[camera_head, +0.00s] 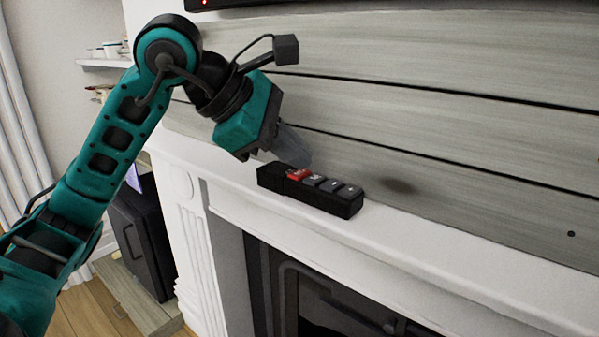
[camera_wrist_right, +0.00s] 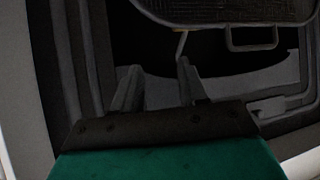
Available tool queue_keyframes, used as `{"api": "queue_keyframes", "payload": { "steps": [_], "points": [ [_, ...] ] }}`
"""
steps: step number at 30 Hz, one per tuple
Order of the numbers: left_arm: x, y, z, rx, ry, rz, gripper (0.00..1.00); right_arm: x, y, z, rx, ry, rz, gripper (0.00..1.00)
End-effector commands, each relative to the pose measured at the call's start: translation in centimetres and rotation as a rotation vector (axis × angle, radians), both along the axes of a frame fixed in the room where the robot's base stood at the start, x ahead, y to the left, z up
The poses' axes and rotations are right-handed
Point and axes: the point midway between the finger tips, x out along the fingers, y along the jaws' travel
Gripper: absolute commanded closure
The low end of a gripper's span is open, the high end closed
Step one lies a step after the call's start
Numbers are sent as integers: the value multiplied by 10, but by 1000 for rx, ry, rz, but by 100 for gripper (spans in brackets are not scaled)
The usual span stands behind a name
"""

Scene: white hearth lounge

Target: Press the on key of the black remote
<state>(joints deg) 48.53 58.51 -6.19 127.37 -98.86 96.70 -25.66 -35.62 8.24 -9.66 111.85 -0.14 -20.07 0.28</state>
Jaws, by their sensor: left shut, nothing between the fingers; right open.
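The black remote (camera_head: 325,203) lies on the white mantel shelf in the head view. It has a red key (camera_head: 298,175) towards its left end and several dark grey keys with pale marks in a row to the right of it. My left gripper (camera_head: 301,161) is shut and empty. Its tips are close to the red key, just above or behind it; I cannot tell whether they touch. My right gripper (camera_wrist_right: 158,82) shows in the right wrist view, open and empty, in front of the dark fireplace. The remote is not in that view.
The white mantel (camera_head: 400,245) runs to the lower right, clear beyond the remote. Grey plank wall (camera_head: 450,130) rises behind it. The dark fireplace (camera_head: 290,290) is below.

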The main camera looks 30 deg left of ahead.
Motion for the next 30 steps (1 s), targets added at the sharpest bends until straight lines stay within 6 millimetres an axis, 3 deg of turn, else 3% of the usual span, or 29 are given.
{"api": "queue_keyframes", "payload": {
  "steps": [22,30],
  "points": [
    [0,0,-6,1,1,0,100,0,0,-6,0,0,0,57],
    [0,0,5,1,0,1,100,0,0,4,0,0,0,57]
  ]
}}
